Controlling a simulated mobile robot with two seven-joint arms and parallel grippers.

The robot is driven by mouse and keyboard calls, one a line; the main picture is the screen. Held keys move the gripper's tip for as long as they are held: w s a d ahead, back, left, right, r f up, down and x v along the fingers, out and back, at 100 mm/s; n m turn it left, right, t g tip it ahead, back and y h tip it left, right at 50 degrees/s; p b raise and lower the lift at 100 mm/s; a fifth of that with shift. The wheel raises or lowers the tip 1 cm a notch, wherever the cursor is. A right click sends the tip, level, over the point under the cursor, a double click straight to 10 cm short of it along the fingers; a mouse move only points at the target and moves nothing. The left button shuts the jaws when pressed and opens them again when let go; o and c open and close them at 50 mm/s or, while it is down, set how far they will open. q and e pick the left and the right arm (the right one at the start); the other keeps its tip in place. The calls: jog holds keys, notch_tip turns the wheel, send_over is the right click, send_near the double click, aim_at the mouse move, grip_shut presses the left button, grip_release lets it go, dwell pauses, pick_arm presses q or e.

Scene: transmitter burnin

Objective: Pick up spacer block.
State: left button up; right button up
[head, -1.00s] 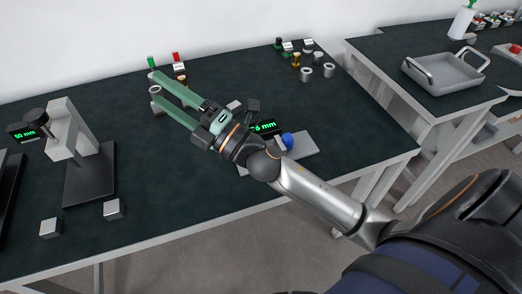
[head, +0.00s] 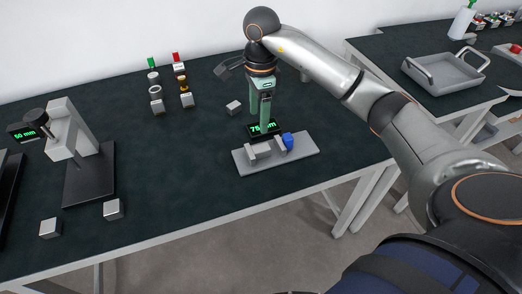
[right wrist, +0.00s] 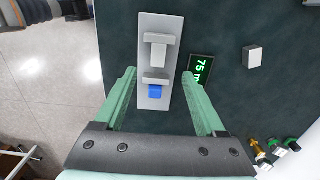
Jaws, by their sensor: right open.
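Several small grey metal blocks could be the spacer block; I cannot tell which one is meant. One block (head: 234,107) lies alone on the dark table, left of my right gripper (head: 263,122); it also shows in the right wrist view as a light block (right wrist: 253,56), right of the fingers. Two more blocks (head: 50,228) (head: 113,209) sit at the front left. My right gripper (right wrist: 160,75) points down, open and empty, above the grey vise-like fixture (head: 300,151) with a blue part (head: 288,140). My left gripper is out of view.
A display reading 75 mm (right wrist: 201,68) stands beside the fixture. A gauge stand (head: 88,178) with a 50 mm display is at the left. Coloured parts and rings (head: 157,106) stand at the back. A metal tray (head: 445,72) is on the right table. The table's middle is clear.

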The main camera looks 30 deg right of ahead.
send_over(261, 147)
notch_tip(261, 147, down, 6)
jog(key=shift+d+f, duration=0.1)
jog(key=shift+s+f+p, duration=0.1)
jog(key=shift+f+p, duration=0.45)
jog(key=shift+f, duration=2.5)
jog(key=shift+c, duration=0.3)
grip_shut()
jog(key=shift+r, duration=0.1)
